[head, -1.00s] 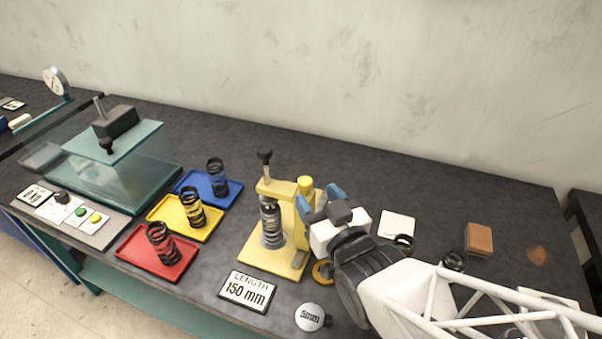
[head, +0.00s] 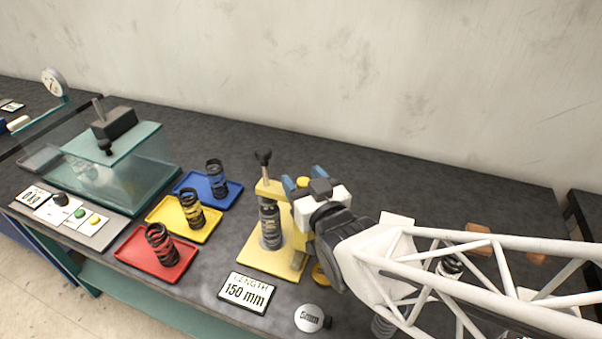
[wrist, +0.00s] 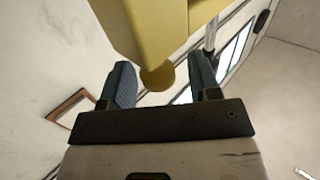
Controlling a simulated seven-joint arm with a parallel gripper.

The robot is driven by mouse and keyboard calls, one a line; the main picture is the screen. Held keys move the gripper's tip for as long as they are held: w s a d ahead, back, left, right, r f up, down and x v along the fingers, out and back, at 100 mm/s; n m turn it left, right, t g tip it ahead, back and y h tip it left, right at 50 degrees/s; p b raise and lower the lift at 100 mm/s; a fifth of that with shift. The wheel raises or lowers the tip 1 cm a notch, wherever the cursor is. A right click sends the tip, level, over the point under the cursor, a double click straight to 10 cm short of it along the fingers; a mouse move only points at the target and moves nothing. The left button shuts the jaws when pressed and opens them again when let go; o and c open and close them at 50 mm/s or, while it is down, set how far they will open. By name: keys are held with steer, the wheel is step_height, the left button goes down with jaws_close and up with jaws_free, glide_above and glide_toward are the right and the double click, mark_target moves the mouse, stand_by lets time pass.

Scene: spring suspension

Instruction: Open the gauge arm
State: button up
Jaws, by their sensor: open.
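The yellow gauge stand (head: 256,258) stands mid-bench in the head view, with a dark coil spring (head: 270,228) upright in it. A black-topped post (head: 263,160) rises above its yellow upper arm (head: 272,189). A round yellow knob (head: 303,182) sits at the arm's right side. My gripper (head: 304,177) is open, its blue fingers around or just beside this knob. In the wrist view, a round yellow end (wrist: 157,78) shows between the open fingers of my gripper (wrist: 161,70), below a large yellow part (wrist: 150,28). I cannot tell whether the fingers touch it.
Red (head: 133,247), yellow (head: 160,215) and blue (head: 230,193) trays with springs lie left of the stand. A "LENGTH 150 mm" sign (head: 247,291) and a "5mm" disc (head: 310,318) lie in front. A glass-sided rig (head: 130,165) stands further left. My arm covers much of the right side.

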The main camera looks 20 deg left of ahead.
steer(key=shift+x, duration=0.95)
steer(key=shift+w, duration=0.1)
jaws_close()
